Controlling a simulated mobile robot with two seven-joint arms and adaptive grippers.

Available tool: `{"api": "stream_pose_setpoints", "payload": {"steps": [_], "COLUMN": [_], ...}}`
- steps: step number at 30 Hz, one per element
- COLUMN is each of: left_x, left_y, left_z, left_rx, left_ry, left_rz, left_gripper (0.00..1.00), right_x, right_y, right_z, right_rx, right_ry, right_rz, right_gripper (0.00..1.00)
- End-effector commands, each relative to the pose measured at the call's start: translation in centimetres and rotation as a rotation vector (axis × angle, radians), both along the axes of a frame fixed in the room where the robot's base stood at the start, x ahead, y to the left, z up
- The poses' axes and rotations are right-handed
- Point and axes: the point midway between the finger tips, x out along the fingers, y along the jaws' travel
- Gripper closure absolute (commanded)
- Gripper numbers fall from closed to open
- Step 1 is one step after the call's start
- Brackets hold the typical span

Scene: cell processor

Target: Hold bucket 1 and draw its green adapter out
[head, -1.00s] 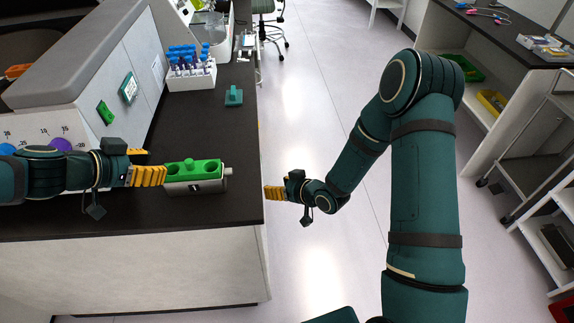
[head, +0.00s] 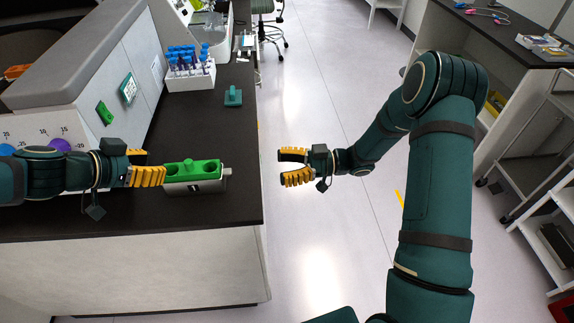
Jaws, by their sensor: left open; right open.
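Bucket 1 (head: 196,187) is a grey metal block on the dark bench top, near its right edge. The green adapter (head: 207,167) sits in it, with round holes and its top standing above the rim. My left gripper (head: 158,166) is open at the bucket's left end, with its yellow fingers at the end of the bucket and adapter. I cannot tell whether they touch it. My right gripper (head: 282,168) is open and empty, past the bench edge over the floor, to the right of the bucket and apart from it.
A white rack of blue-capped tubes (head: 190,79) and a small teal block (head: 233,97) stand farther back on the bench (head: 130,220). Open floor lies right of the bench.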

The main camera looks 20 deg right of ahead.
Motion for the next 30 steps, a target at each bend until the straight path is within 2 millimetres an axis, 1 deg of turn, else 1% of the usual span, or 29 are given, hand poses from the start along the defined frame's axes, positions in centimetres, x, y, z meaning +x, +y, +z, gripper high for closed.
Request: {"api": "stream_pose_setpoints", "payload": {"steps": [5,15,19,24,30], "left_x": [0.0,0.0,0.0,0.0,0.0], "left_y": [0.0,0.0,0.0,0.0,0.0], "left_z": [0.0,0.0,0.0,0.0,0.0], "left_rx": [0.000,0.000,0.000,0.000,0.000], "left_ry": [0.000,0.000,0.000,0.000,0.000], "left_rz": [0.000,0.000,0.000,0.000,0.000], "left_gripper": [0.54,0.54,0.54,0.54,0.54], "right_x": [0.4,1.7,2.1,2.5,2.7], "right_y": [2.6,8.6,10.6,12.3,13.0], "right_z": [0.0,0.0,0.0,0.0,0.0], "right_rx": [0.001,-0.001,-0.001,0.000,-0.001], "right_ry": [0.002,0.000,0.001,0.001,0.001], "right_rz": [0.004,0.003,0.001,0.000,-0.002], "right_gripper": [0.43,0.43,0.43,0.43,0.43]}}
